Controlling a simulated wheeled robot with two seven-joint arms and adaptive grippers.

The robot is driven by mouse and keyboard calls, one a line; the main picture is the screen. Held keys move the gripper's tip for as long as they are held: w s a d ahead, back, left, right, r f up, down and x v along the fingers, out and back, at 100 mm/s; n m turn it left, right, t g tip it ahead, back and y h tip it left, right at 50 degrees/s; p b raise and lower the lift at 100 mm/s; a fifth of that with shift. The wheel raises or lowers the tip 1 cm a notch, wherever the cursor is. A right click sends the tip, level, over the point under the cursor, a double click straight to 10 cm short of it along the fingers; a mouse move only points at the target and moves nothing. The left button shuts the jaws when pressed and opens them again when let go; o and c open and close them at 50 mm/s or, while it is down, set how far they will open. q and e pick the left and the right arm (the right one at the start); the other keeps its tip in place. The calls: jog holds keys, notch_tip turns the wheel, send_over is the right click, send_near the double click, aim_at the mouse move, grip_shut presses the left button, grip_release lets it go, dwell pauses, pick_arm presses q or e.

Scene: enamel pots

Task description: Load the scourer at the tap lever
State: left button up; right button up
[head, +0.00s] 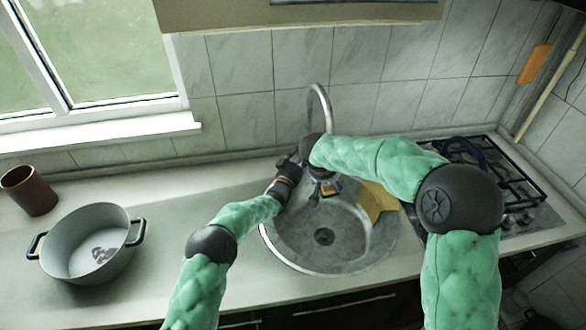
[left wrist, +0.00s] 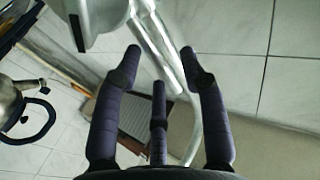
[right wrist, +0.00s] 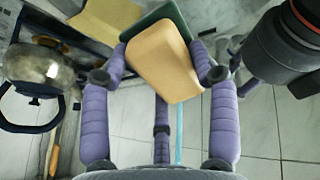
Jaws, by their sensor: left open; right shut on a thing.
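The scourer, tan with a dark green layer, shows in the right wrist view (right wrist: 165,62). My right gripper (right wrist: 158,76) is shut on it. In the head view the scourer (head: 331,187) is a small orange patch over the sink, below my right wrist. The silver tap (head: 321,98) arches up behind the sink. My left gripper (head: 290,163) is close beside my right wrist at the tap's base. Its fingers (left wrist: 158,58) are open in the left wrist view, with a silver tube of the tap (left wrist: 160,42) around their tips. I cannot make out the lever.
A yellow cloth (head: 376,201) lies over the right side of the round sink (head: 290,254). The hob (head: 510,190) is at the right, with a metal kettle (right wrist: 38,68). A grey pot (head: 88,243) and brown cup (head: 29,190) stand at the left.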

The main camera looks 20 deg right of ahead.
pick_arm(q)
jog(key=v, duration=1)
jog(key=shift+s+a, duration=0.15)
jog(key=shift+a, duration=0.1)
grip_shut()
jog(key=s+a+n+t+y, duration=0.1)
jog(key=s+n+t+y, duration=0.15)
jog(key=n, duration=0.85)
jog(key=s+a+n+t+y, duration=0.15)
jog(key=n+y, duration=0.25)
jog(key=n, duration=0.7)
jog(key=w+d+n, duration=0.1)
jog(key=w+d, duration=0.6)
jog(key=w, duration=0.3)
jog(key=shift+d+r, duration=0.25)
jog(key=shift+d, duration=0.15)
